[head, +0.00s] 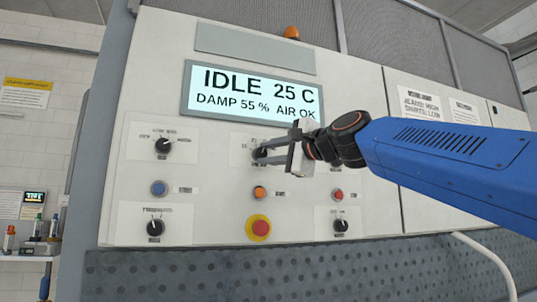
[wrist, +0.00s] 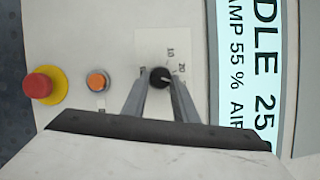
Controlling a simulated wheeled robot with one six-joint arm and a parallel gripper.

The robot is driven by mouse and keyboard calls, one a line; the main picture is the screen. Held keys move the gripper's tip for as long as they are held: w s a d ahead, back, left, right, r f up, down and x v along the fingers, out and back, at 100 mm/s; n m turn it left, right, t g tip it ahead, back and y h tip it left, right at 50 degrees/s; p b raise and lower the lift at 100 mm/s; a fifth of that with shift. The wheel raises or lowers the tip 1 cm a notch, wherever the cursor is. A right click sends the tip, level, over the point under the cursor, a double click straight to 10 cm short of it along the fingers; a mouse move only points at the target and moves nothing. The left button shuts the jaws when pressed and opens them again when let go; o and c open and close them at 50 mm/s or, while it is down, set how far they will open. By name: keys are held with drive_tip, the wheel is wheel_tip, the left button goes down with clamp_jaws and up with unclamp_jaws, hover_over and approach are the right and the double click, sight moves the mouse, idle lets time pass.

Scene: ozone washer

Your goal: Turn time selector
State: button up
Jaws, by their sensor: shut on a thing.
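The selector knob on the upper middle plate is black and round; it shows in the wrist view (wrist: 160,77) with "10" and "20" printed beside it. Its white pointer mark lies toward the right in that view. In the head view the knob (head: 257,153) is partly covered by the fingers. My gripper (head: 263,154) reaches in from the right, and its two grey fingers are shut on the knob. In the wrist view my gripper (wrist: 160,88) has one finger on each side of the knob. The plate's label is too small to read fully.
The display (head: 252,92) reads IDLE, 25 C, DAMP 55 %, AIR OK. Below the knob are an orange button (head: 259,192) and a red-yellow emergency stop (head: 257,228). Other knobs (head: 163,146) and a blue button (head: 158,188) sit left; a red button (head: 337,194) sits right.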

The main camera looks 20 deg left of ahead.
drive_tip(key=o, duration=1.1)
drive_tip(key=shift+c, duration=0.2)
drive_tip(key=v, duration=1.7)
drive_tip(key=shift+d, duration=0.2)
